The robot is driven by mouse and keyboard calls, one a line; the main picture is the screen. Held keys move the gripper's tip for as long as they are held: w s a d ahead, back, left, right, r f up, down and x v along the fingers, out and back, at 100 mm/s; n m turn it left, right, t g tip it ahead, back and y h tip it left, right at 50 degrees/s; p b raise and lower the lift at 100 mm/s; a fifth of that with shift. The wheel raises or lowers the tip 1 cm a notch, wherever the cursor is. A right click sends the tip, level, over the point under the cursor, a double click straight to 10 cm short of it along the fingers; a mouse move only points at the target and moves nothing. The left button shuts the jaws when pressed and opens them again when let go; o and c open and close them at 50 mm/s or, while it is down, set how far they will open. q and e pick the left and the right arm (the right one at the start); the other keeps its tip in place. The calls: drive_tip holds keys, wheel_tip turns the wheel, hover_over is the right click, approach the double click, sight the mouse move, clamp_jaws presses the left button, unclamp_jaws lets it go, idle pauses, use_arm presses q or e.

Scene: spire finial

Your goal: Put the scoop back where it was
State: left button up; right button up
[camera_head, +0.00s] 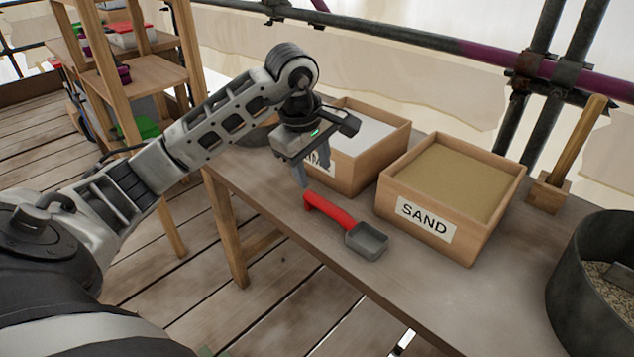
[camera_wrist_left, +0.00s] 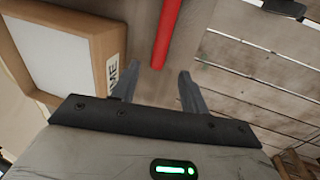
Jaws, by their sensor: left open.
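The scoop (camera_head: 366,240) lies on the workbench in front of the two boxes, with a red handle and a grey square bowl. Its handle points up-left and its bowl is toward the lower right. In the left wrist view the red handle (camera_wrist_left: 167,30) runs down to just beyond my fingertips. My left gripper (camera_head: 313,175) is open and empty, just above the handle's end, pointing down. Its two fingers show apart in the left wrist view (camera_wrist_left: 156,82). My right gripper is out of view.
A lime box (camera_head: 375,165) with white fill stands right behind my left gripper. A sand box (camera_head: 490,225) stands to its right. A wooden-handled tool (camera_head: 575,145) and a dark bucket (camera_head: 580,275) are farther right. The bench's front edge is close to the scoop.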

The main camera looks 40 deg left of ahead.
use_arm(q)
drive_tip(key=s+d+f+n+g+h, duration=0.1)
drive_tip(key=s+d+h, duration=0.3)
drive_tip(key=d, duration=0.6)
drive_tip(key=s+d+f+n+h, duration=0.1)
drive_tip(key=d+h, duration=0.5)
drive_tip(key=d, duration=0.4)
drive_tip(key=s+d+r+n+t+h, duration=0.1)
drive_tip(key=d+r+n+t+h, duration=0.3)
drive_tip(key=n, duration=0.5)
drive_tip(key=s+d+r+n+t+h, duration=0.1)
drive_tip(key=d+r+n+t+h, duration=0.3)
drive_tip(key=n, duration=0.5)
drive_tip(key=w+a+f+n+t+y, duration=0.1)
drive_tip(key=a+f+n+t+y, duration=0.3)
drive_tip(key=n, duration=0.6)
drive_tip(key=a+f+n+t+y, duration=0.2)
drive_tip(key=f+n+t+y, duration=0.3)
drive_tip(key=n, duration=0.5)
drive_tip(key=s+f+n+g+y, duration=0.5)
drive_tip(key=s+f+n+g, duration=0.2)
drive_tip(key=f+n, duration=0.6)
drive_tip(key=shift+s+a+f, duration=0.25)
drive_tip(key=shift+s+f, duration=0.35)
drive_tip(key=shift+s, duration=0.5)
